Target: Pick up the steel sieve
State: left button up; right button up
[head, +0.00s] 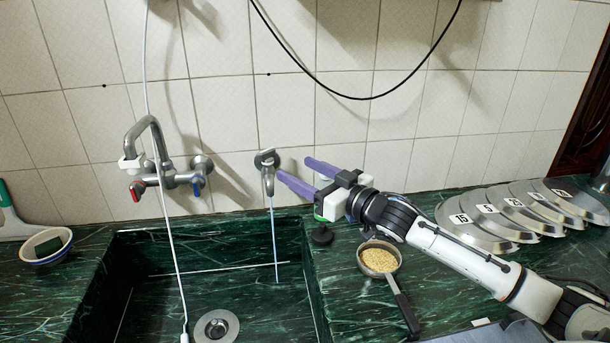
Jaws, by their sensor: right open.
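A round steel sieve (363,252) with a long black handle (404,307) rests on the green counter right of the sink. Its bowl is filled with pale beige grains (379,260), so its mesh is hidden. The handle points toward the front right. My right gripper (293,166) is above and to the left of the sieve, close to the wall tap. Its two purple fingers are apart, point left, and have nothing between them. My left gripper does not show.
A stream runs from the small wall tap (267,160) into the sink (150,285). A mixer tap (160,170) stands to its left. Several numbered steel discs (470,222) lie at the right. A small bowl (47,246) sits at the far left. Cables hang on the wall.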

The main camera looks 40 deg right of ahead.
aim_at(377, 261)
jog(key=k, duration=1.5)
